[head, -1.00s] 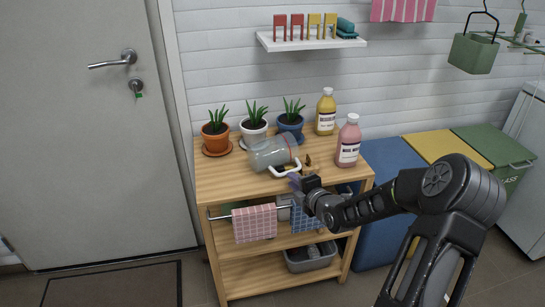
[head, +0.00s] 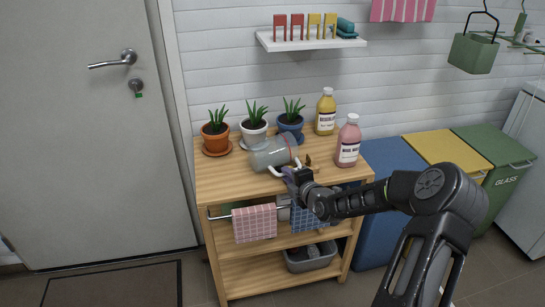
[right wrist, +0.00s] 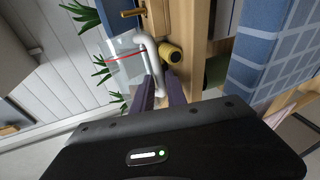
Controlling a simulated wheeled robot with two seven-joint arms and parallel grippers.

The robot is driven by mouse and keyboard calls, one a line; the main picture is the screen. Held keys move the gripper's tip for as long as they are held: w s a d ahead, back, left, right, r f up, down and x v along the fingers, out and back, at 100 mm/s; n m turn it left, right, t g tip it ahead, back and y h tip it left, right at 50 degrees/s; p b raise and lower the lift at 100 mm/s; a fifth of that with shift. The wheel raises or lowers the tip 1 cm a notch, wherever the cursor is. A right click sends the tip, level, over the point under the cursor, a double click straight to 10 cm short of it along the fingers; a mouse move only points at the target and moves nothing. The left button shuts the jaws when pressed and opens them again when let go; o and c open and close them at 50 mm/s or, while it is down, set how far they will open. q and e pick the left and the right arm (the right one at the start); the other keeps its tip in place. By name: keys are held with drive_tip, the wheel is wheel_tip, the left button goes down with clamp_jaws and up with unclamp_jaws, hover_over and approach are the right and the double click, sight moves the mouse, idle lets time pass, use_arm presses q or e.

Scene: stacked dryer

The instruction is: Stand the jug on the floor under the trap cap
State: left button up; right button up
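The clear jug (head: 270,153) with a white handle (head: 283,170) lies on its side on top of the wooden shelf unit (head: 235,187). My right gripper (head: 295,176) is at the handle, on the jug's near right side. In the right wrist view, the two dark fingers (right wrist: 160,88) are apart, with the white handle (right wrist: 153,65) at and between their tips. I cannot tell whether they touch it. The clear jug body (right wrist: 127,62) with a red line shows beyond. My left gripper is not in view. I cannot make out a trap cap.
Potted plants (head: 253,130), a yellow bottle (head: 325,112) and a pink bottle (head: 348,142) stand on the unit. Cloths (head: 254,223) hang from its front rail. Blue, yellow and green bins (head: 500,170) stand right. Floor is clear between the mat (head: 115,287) and the unit.

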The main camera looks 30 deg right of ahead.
clamp_jaws()
idle(1.2)
